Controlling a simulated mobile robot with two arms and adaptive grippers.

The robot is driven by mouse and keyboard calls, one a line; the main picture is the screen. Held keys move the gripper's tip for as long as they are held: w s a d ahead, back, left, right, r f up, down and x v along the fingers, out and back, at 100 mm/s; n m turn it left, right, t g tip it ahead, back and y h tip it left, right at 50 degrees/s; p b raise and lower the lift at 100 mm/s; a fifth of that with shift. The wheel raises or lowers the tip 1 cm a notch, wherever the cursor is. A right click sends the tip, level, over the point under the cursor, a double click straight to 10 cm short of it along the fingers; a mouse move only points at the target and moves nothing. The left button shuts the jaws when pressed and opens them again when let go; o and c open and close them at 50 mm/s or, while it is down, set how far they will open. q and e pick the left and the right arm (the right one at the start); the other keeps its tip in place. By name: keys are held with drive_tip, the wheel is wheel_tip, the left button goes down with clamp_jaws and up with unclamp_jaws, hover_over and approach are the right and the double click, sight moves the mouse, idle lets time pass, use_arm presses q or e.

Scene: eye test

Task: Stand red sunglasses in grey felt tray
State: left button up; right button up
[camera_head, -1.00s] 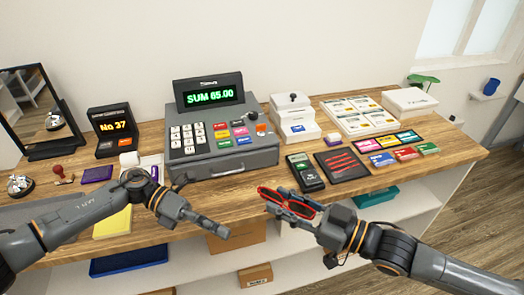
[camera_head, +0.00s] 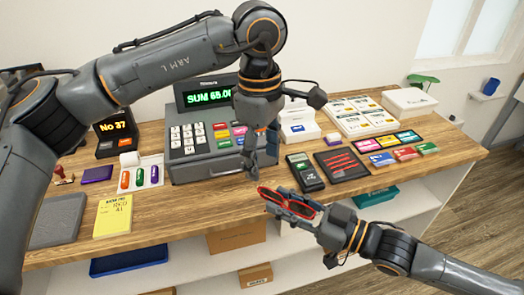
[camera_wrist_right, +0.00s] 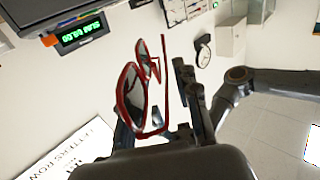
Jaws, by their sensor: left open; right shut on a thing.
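The red sunglasses (camera_head: 270,193) are held by my right gripper (camera_head: 292,206) above the counter's front edge. In the right wrist view the sunglasses (camera_wrist_right: 128,95) show their red frame, dark lenses and a long temple. My left gripper (camera_head: 252,172) points down, open and empty, in front of the cash register, above and left of the sunglasses.
The wooden counter (camera_head: 170,205) has free room between the yellow pad (camera_head: 113,215) and my grippers. The cash register (camera_head: 205,160) stands behind my left gripper. A card terminal (camera_head: 305,172) and a black tray with red pens (camera_head: 330,156) lie close to the right gripper.

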sight(262, 190)
use_arm(q)
drive_tip(key=shift+w+a+f, duration=0.1)
drive_tip(key=shift+w+f, duration=0.05)
drive_tip(key=shift+f, duration=0.05)
wheel_tip(262, 190, down, 11)
drive_tip(key=shift+f, duration=0.1)
drive_tip(key=shift+c, duration=0.4)
drive_tip(key=c, duration=1.1)
use_arm(e)
drive_tip(key=o, duration=1)
drive_tip(key=shift+c, duration=0.2)
